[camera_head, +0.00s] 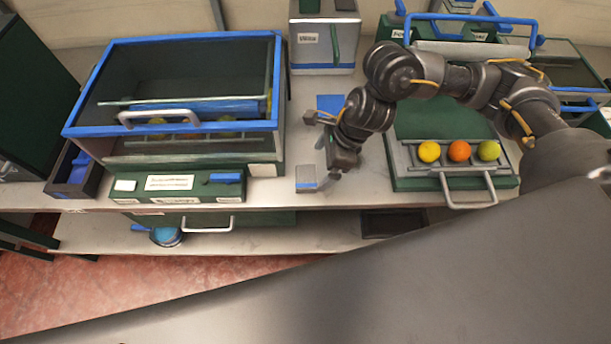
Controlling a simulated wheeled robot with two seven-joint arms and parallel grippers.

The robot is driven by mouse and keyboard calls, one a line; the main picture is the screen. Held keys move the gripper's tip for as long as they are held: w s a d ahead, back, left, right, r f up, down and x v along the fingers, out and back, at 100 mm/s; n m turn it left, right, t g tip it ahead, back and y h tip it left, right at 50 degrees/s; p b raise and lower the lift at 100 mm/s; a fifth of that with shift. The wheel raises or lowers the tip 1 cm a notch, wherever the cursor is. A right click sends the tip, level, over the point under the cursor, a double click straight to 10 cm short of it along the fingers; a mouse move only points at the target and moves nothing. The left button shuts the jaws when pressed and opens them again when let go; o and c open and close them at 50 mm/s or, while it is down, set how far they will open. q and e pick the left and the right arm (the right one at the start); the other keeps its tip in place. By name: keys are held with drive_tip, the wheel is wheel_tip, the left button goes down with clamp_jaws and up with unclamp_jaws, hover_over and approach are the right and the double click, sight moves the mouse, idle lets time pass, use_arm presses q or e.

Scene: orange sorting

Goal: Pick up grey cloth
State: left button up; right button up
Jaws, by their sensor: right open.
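No item shows plainly as a loose grey cloth. A small grey piece with a blue edge (306,178) lies near the front edge of the table, and I cannot tell whether it is the cloth. My right gripper (322,143) is open and points left and down over the gap in the middle of the table. It is just above and behind the grey piece, apparently empty. A flat blue square (330,102) lies behind it, partly covered by the gripper. My left gripper is not in view.
A blue-framed glass-lidded case (200,40) stands left of the gripper. A green tray (410,182) with yellow, orange and green fruits (459,151) is on the right. A green-and-grey box (326,55) stands behind. A lower shelf (330,234) runs below the table.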

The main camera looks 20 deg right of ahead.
sight(312, 177)
drive_tip(key=shift+a+f, duration=0.2)
drive_tip(key=shift+f, duration=0.2)
drive_tip(key=p+x, duration=0.1)
drive_tip(key=x, duration=0.2)
drive_tip(key=shift+s+f, duration=0.15)
drive_tip(key=shift+f, duration=0.15)
drive_tip(key=shift+a+f+p, duration=0.25)
drive_tip(key=shift+f+p, duration=0.05)
drive_tip(key=shift+f, duration=0.25)
drive_tip(key=c, duration=1.1)
drive_tip(key=shift+o, duration=0.2)
